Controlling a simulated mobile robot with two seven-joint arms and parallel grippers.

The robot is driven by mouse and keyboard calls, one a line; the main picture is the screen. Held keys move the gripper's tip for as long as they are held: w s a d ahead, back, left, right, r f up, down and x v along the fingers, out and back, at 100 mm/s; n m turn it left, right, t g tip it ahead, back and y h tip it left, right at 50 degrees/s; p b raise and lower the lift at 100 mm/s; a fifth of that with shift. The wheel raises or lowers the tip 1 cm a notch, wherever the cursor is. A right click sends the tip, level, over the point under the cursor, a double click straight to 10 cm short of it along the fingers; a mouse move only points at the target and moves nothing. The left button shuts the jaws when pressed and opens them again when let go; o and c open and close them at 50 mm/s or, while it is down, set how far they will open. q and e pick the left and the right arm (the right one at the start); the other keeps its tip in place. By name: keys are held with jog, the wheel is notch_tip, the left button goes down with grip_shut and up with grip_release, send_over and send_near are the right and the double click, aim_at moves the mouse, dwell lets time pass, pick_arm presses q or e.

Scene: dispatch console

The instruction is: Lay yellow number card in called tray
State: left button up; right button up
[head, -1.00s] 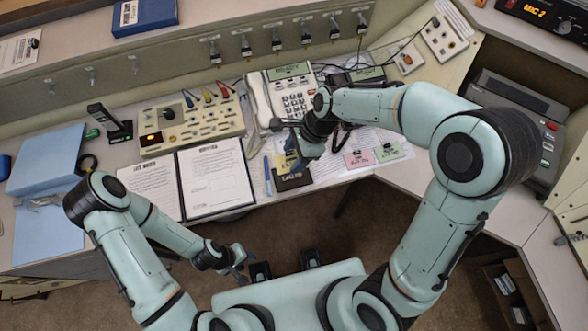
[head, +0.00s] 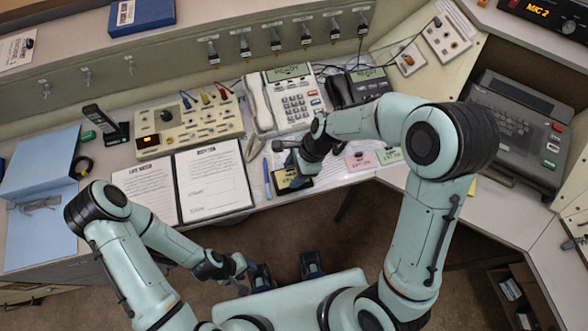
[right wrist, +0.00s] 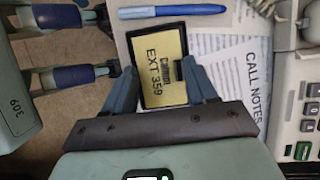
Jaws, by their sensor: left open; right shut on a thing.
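The yellow number card (right wrist: 166,52), reading "EXT 359", lies flat inside the black rim of the tray (right wrist: 143,98), as far as the right wrist view shows. In the head view the card (head: 291,181) is partly hidden by my right gripper (head: 288,170), and the tray (head: 304,184) sits at the desk's front edge. In the right wrist view my right gripper (right wrist: 163,76) has its fingers on both sides of the card, shut on it. My left gripper (head: 246,277) is open and empty, low in front of the desk.
A pink card (head: 360,160) and a green card (head: 389,154) lie right of the tray. A blue pen (right wrist: 172,11) lies beside it. A clipboard (head: 214,182) is to its left, a telephone (head: 292,100) behind. Call notes sheets (right wrist: 245,75) lie close by.

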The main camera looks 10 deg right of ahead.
jog(key=shift+f, duration=0.6)
jog(key=o, duration=1.1)
jog(key=shift+c, duration=0.2)
pick_arm(q)
jog(key=shift+s+f, duration=0.15)
jog(key=shift+f, duration=0.1)
pick_arm(e)
jog(key=shift+r, duration=0.15)
jog(key=shift+r, duration=0.3)
pick_arm(q)
jog(key=r, duration=0.1)
jog(key=w+r+p, duration=0.1)
jog(key=r+p, duration=0.1)
jog(key=shift+w+r, duration=0.1)
jog(key=shift+w, duration=0.2)
pick_arm(e)
jog(key=v, duration=1.2)
jog(key=shift+r, duration=0.25)
